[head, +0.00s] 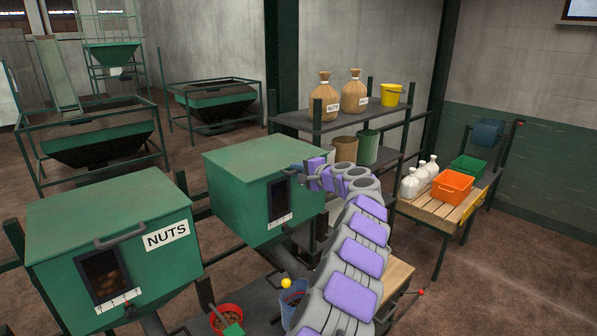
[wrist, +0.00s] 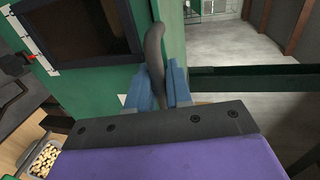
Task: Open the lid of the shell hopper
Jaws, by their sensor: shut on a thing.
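The unlabelled green hopper (head: 240,200), likely the shell hopper, stands in the middle of the head view. Its lid (head: 255,155) lies flat and looks closed. A dark window with a white scale is on its front. My gripper (head: 308,172) is at the lid's front right edge, and the arm hides part of that corner. In the wrist view, the blue fingers of my gripper (wrist: 160,88) are shut on the curved dark grey handle (wrist: 154,48), one on each side. The green hopper front (wrist: 100,90) and dark window are to its left.
A second green hopper labelled NUTS (head: 110,250) stands at the front left, lid closed. A shelf (head: 300,122) with two sacks and a yellow bucket (head: 391,95) stands behind. A wooden table (head: 420,207) with an orange crate is at right. A red bowl (head: 227,317) is below.

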